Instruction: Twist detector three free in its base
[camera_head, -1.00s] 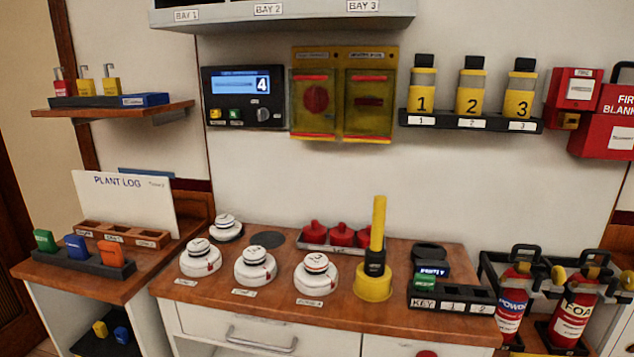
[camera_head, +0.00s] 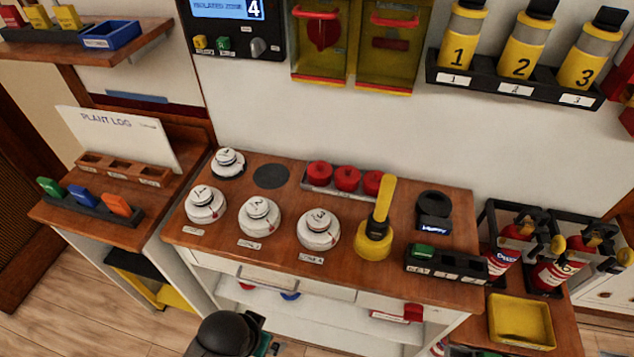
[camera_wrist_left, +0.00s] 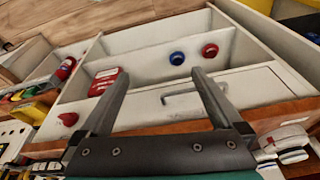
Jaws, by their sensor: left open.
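Three white detectors stand in round white bases in a row along the front of the wooden counter. The rightmost, seemingly detector three (camera_head: 318,229), has a small red mark and a label in front too small to read surely. The middle detector (camera_head: 259,216) and left detector (camera_head: 205,204) are beside it. My left gripper (camera_wrist_left: 158,75) is open and empty in the left wrist view, in front of the cabinet's drawer and shelves, apart from the detectors. Part of my left arm shows at the bottom of the head view. My right gripper is not in view.
A fourth detector (camera_head: 228,163) sits behind the left one, beside a dark disc (camera_head: 271,176). A yellow tool (camera_head: 375,235) stands upright just right of detector three. Red items (camera_head: 346,179) sit in a rack behind. A key rack (camera_head: 445,263) is at the right.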

